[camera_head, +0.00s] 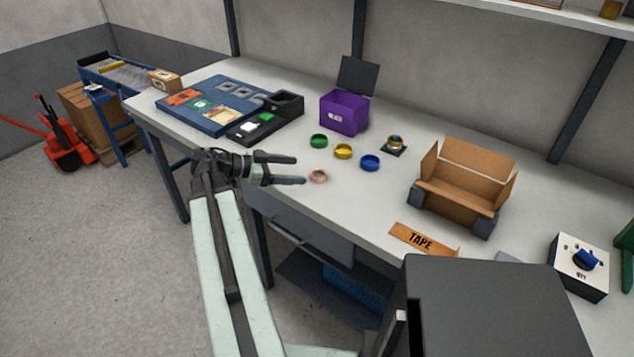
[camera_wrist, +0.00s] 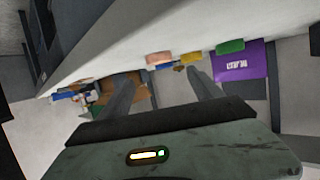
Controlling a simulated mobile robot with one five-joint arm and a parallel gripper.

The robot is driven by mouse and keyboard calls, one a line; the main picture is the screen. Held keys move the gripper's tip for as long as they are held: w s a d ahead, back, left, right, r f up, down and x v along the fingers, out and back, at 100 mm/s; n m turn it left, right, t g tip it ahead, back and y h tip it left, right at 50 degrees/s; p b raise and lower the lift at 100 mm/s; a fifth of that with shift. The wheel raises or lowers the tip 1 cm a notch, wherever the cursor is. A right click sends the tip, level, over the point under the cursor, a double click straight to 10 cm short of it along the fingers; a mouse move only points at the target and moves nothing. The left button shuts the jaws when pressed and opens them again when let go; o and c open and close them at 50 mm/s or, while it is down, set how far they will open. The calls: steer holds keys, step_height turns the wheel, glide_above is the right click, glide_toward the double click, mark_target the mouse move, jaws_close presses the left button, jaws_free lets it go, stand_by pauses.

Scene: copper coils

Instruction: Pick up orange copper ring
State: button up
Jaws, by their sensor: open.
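The orange copper ring (camera_head: 318,176) lies on the white workbench near its front edge, a pale copper-orange colour. My gripper (camera_head: 292,170) is open and empty, with its fingers pointing right and the ring just beyond the tips. In the wrist view the ring (camera_wrist: 159,58) shows as a pale orange band ahead, between and beyond the fingers of my gripper (camera_wrist: 160,82). Nothing is between the jaws.
Green (camera_head: 319,141), yellow (camera_head: 343,151) and blue (camera_head: 369,162) rings lie behind the copper ring. A purple box (camera_head: 344,112), a small dark stand with a coil (camera_head: 394,145) and an open cardboard box (camera_head: 464,190) stand farther back and right. A TAPE strip (camera_head: 424,239) lies at the front edge.

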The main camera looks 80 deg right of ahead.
mark_target(323, 173)
steer(key=shift+b+x, duration=0.35)
steer(key=shift+x, duration=0.8)
steer(key=b+x, duration=0.1)
steer(key=x, duration=0.1)
steer(key=f+b+x, duration=0.1)
steer(key=x, duration=0.1)
steer(key=shift+s+d, duration=0.2)
steer(key=shift+s, duration=0.1)
jaws_close()
steer(key=shift+r, duration=0.1)
step_height(323, 173, up, 10)
steer(key=p, duration=1)
